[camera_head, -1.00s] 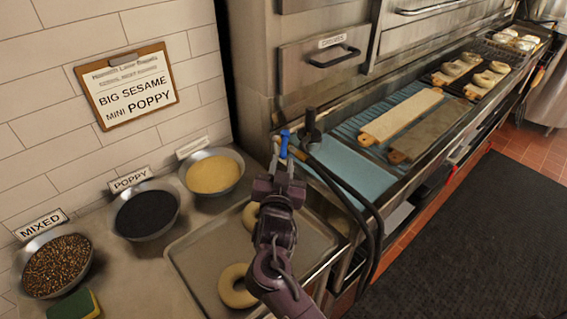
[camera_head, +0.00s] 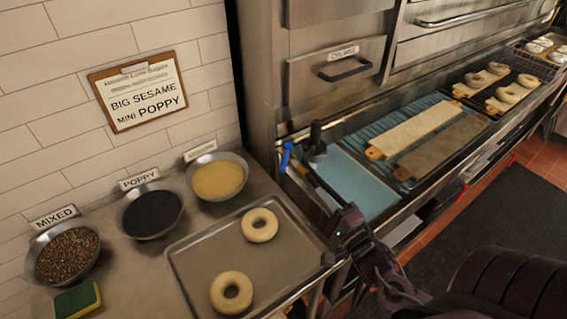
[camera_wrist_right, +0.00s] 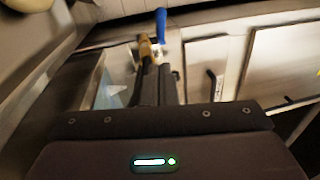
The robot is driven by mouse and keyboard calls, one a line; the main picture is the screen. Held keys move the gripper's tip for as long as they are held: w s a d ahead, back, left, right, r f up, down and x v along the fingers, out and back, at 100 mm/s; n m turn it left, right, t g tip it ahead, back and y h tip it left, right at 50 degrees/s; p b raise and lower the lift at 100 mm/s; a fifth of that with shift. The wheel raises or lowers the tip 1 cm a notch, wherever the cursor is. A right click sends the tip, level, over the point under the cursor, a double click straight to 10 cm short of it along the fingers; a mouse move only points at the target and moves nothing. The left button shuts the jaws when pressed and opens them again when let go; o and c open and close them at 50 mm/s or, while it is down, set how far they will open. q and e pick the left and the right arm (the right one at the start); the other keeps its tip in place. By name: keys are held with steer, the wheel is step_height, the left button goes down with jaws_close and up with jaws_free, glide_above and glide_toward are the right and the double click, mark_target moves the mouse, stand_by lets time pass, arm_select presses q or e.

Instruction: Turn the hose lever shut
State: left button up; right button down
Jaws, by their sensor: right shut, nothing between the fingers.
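The blue hose lever (camera_head: 286,157) stands at the near left corner of the blue-lined basin, close to a black upright fitting (camera_head: 316,140). It leans slightly from upright in the head view. In the right wrist view the blue lever (camera_wrist_right: 161,24) sits beyond the fingers, beside a brass-coloured part (camera_wrist_right: 145,48). My right gripper (camera_head: 338,237) is shut and empty, to the right of and nearer than the lever, clear of it. Its closed fingers also show in the right wrist view (camera_wrist_right: 158,85). Much of the hose is hidden. My left gripper is out of view.
A metal tray (camera_head: 205,282) with two bagels lies on the near counter, beside topping bowls and a sponge (camera_head: 77,299). Wooden boards (camera_head: 415,128) lie in the trough beyond. The steel oven front (camera_head: 300,75) rises behind the lever.

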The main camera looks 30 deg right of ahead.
mark_target(285, 162)
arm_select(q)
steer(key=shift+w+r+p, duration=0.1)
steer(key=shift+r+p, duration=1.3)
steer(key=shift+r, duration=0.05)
arm_select(e)
steer(key=w+a+r, duration=0.1)
steer(key=w, duration=0.8)
steer(key=shift+w+a+r+y, duration=0.15)
steer(key=shift+w+r+y, duration=0.15)
steer(key=shift+w+y, duration=0.1)
